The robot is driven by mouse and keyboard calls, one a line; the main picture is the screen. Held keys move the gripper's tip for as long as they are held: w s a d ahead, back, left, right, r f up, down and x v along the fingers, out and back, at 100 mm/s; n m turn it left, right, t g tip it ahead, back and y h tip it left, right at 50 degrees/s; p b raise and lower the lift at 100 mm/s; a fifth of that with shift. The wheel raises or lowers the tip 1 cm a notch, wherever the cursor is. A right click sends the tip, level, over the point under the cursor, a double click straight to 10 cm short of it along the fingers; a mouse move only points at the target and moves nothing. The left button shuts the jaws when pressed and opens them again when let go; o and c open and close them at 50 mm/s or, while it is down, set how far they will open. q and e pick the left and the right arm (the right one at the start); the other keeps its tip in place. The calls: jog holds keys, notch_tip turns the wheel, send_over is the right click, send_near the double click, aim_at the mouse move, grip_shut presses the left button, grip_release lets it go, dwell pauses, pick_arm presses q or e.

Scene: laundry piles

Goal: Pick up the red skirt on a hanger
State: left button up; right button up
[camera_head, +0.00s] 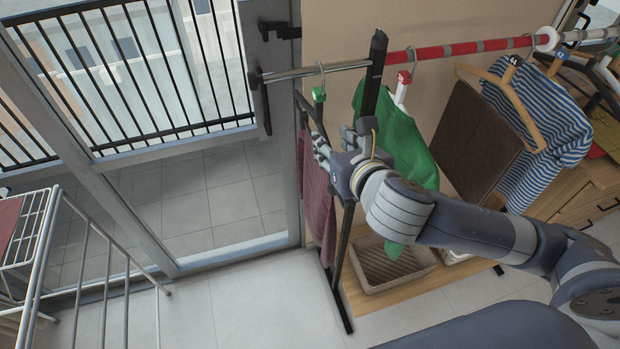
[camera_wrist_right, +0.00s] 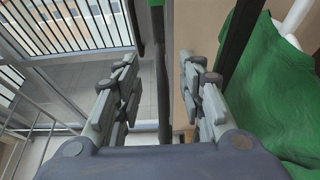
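The dark red skirt (camera_head: 314,190) hangs at the left end of the rail, beside the black rack post, from a hanger with a green top (camera_head: 319,95). My right gripper (camera_head: 334,150) is at the upper part of the skirt, below the hanger's top, and hides part of it. In the right wrist view my right gripper (camera_wrist_right: 160,95) is open, with its fingers wide apart. Contact cannot be made out. My left gripper is not in view.
A green garment (camera_head: 405,140) hangs just right of the post, close to my right arm; it also shows in the wrist view (camera_wrist_right: 270,95). A brown garment (camera_head: 470,140) and a striped shirt (camera_head: 550,115) hang farther right. A basket (camera_head: 392,268) stands below.

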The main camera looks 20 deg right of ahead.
aim_at(321, 127)
jog(key=shift+w+f, duration=0.1)
jog(key=shift+w, duration=0.4)
jog(key=shift+w+f, duration=0.1)
jog(key=shift+w, duration=0.3)
jog(key=shift+p+x, duration=0.55)
jog(key=shift+x, duration=0.45)
jog(key=shift+w+f, duration=0.15)
jog(key=shift+w, duration=0.15)
jog(key=shift+w+f, duration=0.1)
jog(key=shift+w, duration=0.2)
jog(key=p+x, duration=0.2)
jog(key=x, duration=0.1)
jog(key=shift+w, duration=0.4)
jog(key=shift+w+a+f, duration=0.1)
jog(key=shift+w+f, duration=0.05)
jog(key=shift+w, duration=0.2)
jog(key=shift+w+f, duration=0.1)
jog(key=shift+w, duration=0.05)
jog(key=shift+c, duration=0.3)
grip_shut()
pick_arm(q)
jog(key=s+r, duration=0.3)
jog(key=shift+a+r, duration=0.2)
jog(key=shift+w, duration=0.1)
